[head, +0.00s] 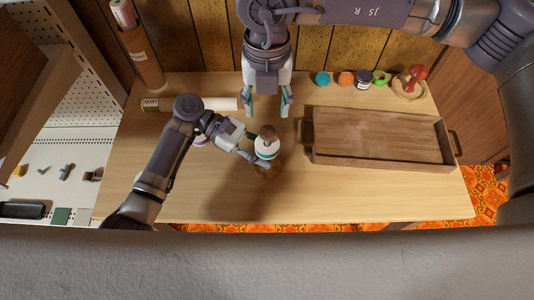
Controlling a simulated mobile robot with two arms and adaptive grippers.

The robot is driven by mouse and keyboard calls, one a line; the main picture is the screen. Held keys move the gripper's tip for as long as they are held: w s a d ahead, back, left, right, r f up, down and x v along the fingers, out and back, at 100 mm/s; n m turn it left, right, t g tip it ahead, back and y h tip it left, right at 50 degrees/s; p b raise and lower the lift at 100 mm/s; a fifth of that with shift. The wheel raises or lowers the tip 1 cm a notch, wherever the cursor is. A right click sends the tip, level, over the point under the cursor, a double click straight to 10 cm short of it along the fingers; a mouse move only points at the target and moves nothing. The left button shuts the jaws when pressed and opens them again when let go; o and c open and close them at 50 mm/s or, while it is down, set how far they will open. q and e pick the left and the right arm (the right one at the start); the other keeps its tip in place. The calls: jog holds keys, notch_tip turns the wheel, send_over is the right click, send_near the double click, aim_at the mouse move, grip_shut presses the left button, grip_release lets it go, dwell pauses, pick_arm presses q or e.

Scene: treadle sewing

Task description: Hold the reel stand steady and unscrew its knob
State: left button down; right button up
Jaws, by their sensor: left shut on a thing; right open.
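The reel stand (266,148) stands upright on the wooden table. It shows as a white reel with a teal band and a brown knob (268,132) on top. My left gripper (262,150) is shut on the reel stand from the left, low around its body. Its fingers hide part of the stand's side and base. My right gripper (267,108) hangs above and behind the stand, pointing down. Its fingers are open and empty, apart from the knob.
A wooden tray (380,140) with side handles lies right of the stand. Several small coloured spools (346,78) and a red-handled object (415,75) stand at the back right. A pale roll (200,103) lies at the back left. The front of the table (350,195) is clear.

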aim_at(267, 130)
jog(key=m, duration=1.3)
jog(key=shift+d+f, duration=0.1)
jog(key=shift+m, duration=0.3)
jog(key=shift+f, duration=3.95)
